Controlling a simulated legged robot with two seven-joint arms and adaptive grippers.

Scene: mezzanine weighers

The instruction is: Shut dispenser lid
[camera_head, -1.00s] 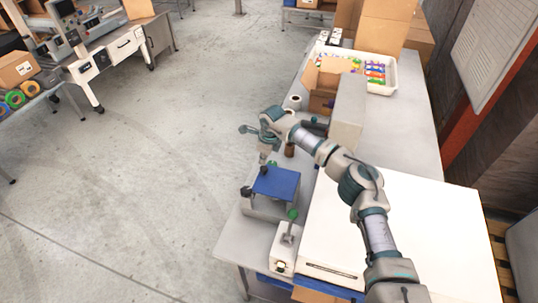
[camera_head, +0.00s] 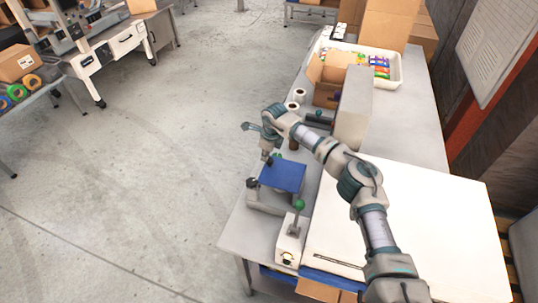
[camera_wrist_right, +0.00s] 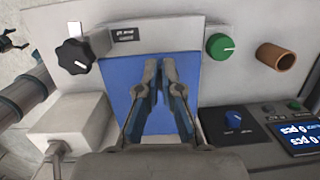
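A grey bench device with a tilted blue plate (camera_head: 283,177) stands near the left edge of the bench. In the right wrist view the blue plate (camera_wrist_right: 122,78) lies behind the fingers, with a black knob (camera_wrist_right: 75,55) at left and a green knob (camera_wrist_right: 219,46) at right. My right gripper (camera_head: 267,160) is just beyond the plate's far edge. In the wrist view its fingers (camera_wrist_right: 159,68) are nearly together with nothing between them. Contact with the plate cannot be told. Which part is the dispenser lid is unclear. My left gripper is out of view.
A small white unit (camera_head: 290,243) with a green-topped lever stands nearer, beside a large white panel (camera_head: 420,225). A grey box (camera_head: 353,108), an open carton (camera_head: 328,82) and a white tray (camera_head: 397,75) stand farther back. The wrist view shows a display (camera_wrist_right: 297,139).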

